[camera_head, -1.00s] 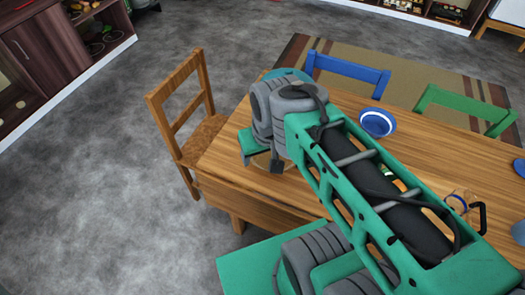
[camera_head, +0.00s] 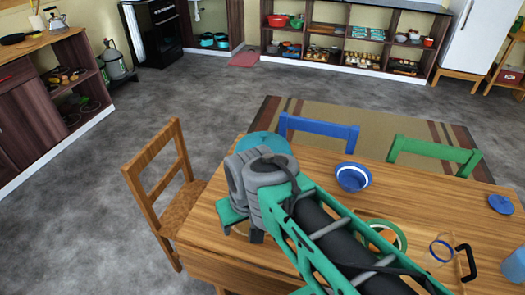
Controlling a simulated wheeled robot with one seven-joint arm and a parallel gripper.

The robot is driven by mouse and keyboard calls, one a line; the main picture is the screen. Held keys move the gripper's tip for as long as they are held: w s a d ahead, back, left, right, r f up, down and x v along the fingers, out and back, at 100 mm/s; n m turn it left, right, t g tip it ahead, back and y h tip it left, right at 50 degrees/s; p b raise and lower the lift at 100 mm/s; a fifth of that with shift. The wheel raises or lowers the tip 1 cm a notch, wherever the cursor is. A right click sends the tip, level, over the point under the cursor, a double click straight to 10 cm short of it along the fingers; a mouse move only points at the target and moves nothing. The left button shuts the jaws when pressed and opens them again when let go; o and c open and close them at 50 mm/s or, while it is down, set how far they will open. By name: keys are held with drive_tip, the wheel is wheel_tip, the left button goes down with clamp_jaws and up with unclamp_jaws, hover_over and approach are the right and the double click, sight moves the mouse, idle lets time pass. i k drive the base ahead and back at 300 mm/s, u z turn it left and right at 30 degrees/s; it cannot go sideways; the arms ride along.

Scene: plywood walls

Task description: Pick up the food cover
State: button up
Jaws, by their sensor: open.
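A round teal-blue shape (camera_head: 264,143) shows behind my wrist at the far left part of the wooden table. It may be the food cover, but most of it is hidden and I cannot be sure. My gripper (camera_head: 243,227) is low over the left end of the table, on the near side of that shape, with its fingers pointing down. It is open, and I see nothing held. My forearm crosses the table and hides part of its top. Whether the fingers touch anything cannot be told.
On the table (camera_head: 405,192) are a blue-and-white bowl (camera_head: 353,177), a green-rimmed dish (camera_head: 397,236) partly behind my arm, a blue disc (camera_head: 501,204) and a blue cup (camera_head: 514,266). A wooden chair (camera_head: 160,190), a blue chair (camera_head: 318,130) and a green chair (camera_head: 433,152) surround it.

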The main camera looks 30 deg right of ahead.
sight(278, 143)
drive_tip(key=u, duration=0.15)
drive_tip(key=k, duration=0.65)
drive_tip(key=u, duration=0.2)
drive_tip(key=i, duration=1.15)
drive_tip(key=u, duration=0.85)
